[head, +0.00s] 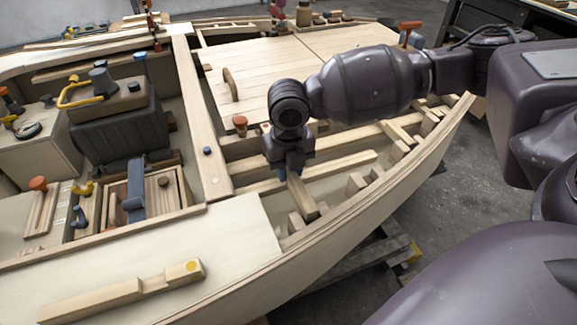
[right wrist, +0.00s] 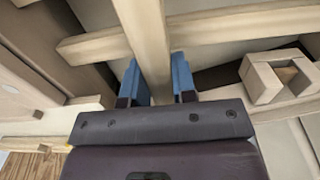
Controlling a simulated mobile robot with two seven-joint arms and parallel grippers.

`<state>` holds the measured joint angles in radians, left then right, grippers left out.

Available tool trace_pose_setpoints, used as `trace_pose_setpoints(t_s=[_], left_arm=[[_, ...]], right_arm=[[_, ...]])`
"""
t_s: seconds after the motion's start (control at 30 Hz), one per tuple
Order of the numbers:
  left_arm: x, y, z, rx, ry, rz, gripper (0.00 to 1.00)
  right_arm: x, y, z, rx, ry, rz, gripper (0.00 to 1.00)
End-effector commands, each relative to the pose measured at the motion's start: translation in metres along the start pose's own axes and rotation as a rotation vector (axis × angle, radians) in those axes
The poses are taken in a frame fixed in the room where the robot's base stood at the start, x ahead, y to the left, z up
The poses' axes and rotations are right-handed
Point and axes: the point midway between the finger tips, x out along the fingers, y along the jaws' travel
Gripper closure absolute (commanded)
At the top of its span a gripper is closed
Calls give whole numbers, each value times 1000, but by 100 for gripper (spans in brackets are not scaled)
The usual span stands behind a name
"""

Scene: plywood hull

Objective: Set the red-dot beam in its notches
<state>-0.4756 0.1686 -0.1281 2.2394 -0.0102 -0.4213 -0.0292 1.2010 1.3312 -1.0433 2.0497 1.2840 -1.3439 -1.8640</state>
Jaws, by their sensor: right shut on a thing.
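My right gripper (head: 291,172) is shut on a pale wooden beam (head: 303,197) inside the open side bay of the hull. Its near end points toward the hull's side, by the small wooden blocks (head: 297,223). In the right wrist view the blue fingers (right wrist: 157,80) stand on either side of the beam (right wrist: 148,35), which runs away from me across a lengthwise strip (right wrist: 95,46). No red dot shows on the beam; its far part is hidden behind the gripper in the head view. A notched block (right wrist: 275,80) sits to its right. I cannot tell whether the beam touches a notch. My left gripper is out of view.
A yellow-dot beam (head: 126,293) lies on the front deck (head: 225,235). Plywood panels (head: 265,70) cover the middle. A dark crate (head: 118,125) and a tool tray (head: 165,198) stand left. The curved hull edge (head: 400,180) bounds the bay at right.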

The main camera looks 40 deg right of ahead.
Motion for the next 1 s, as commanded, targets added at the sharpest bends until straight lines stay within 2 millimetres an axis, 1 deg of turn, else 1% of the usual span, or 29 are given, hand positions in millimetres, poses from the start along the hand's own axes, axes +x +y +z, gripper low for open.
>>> trace_pose_setpoints(t_s=[0.4, 0.43, 0.6, 1.0], left_arm=[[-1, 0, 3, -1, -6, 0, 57], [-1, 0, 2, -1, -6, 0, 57], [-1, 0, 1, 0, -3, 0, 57], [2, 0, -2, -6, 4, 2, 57]], right_arm=[[7, 0, 0, 0, 0, 0, 100], [7, 0, 0, 0, 0, 0, 72], [6, 0, 0, 0, 0, 0, 46], [7, 0, 0, 0, 0, 0, 45]])
